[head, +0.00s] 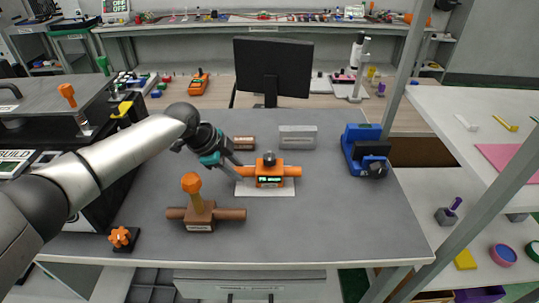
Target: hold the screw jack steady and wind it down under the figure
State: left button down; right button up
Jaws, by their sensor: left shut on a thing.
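The screw jack (270,180) looks to be the orange device with side bars, a dark round knob on top and a green-lit display on its front. It stands upright on a white plate (285,191) near the middle of the grey table. The figure on the display is too small to read. My left gripper (238,168) reaches in from the left and is shut on the left bar of the screw jack. Its fingertips partly cover that bar. My right gripper is not in view.
A brown device with an orange knob (200,213) stands front left of the screw jack. An orange star knob (121,238) sits at the left front edge. The front right tabletop is clear.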

pick_arm(q)
jog(key=c, duration=0.9)
grip_release()
jog(key=o, duration=0.4)
jog(key=v, duration=1.2)
